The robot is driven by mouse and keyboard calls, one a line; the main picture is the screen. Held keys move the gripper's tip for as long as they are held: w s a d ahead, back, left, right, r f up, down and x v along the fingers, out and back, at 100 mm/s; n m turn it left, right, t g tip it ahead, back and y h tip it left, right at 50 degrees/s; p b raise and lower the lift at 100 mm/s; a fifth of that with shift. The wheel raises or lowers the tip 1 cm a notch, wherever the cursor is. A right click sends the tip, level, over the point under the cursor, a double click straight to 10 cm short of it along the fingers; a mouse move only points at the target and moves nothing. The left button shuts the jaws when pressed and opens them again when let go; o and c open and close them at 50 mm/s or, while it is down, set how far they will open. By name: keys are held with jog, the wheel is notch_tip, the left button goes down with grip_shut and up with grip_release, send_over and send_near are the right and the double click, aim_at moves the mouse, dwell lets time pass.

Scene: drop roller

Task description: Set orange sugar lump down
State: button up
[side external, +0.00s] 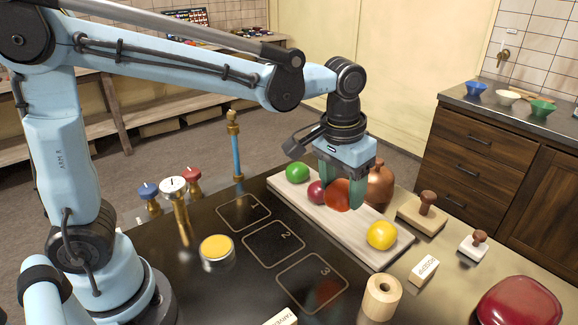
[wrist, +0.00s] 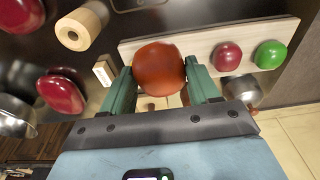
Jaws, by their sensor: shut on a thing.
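The orange sugar lump (side external: 337,196) is a round, orange-red ball. My gripper (side external: 341,199) is shut on it, with a green finger on either side. In the wrist view the lump (wrist: 159,68) sits between the fingertips of my gripper (wrist: 160,78). A reddish reflection shows on the dark tabletop at the square marked 3 (side external: 312,283), and the lump looks raised above the surface. Its exact height is hard to tell. Squares marked 2 (side external: 273,244) and 1 (side external: 243,213) lie farther back and look empty.
A pale board (side external: 340,229) behind the squares carries green (side external: 297,172), maroon (side external: 317,191) and yellow (side external: 382,235) balls. A copper vessel (side external: 379,185) stands behind it. A wooden roll (side external: 382,298) and a yellow-topped tin (side external: 217,249) flank the squares.

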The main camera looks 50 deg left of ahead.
jog(key=s+a+f+n, duration=0.2)
jog(key=s+a+n, duration=0.5)
jog(key=s+a, duration=0.4)
jog(key=shift+y, duration=0.4)
jog(key=a+f, duration=0.2)
jog(key=a, duration=0.1)
jog(key=w+a+f, duration=0.1)
jog(key=a+f, duration=0.1)
jog(key=a, duration=0.2)
jog(key=w+a+f, duration=0.1)
jog(key=a+f, duration=0.2)
jog(key=a, duration=0.1)
jog(key=shift+a, duration=0.1)
jog(key=shift+w+a+f, duration=0.1)
jog(key=shift+f, duration=1.95)
jog(key=o, duration=1.1)
jog(key=shift+f, duration=0.15)
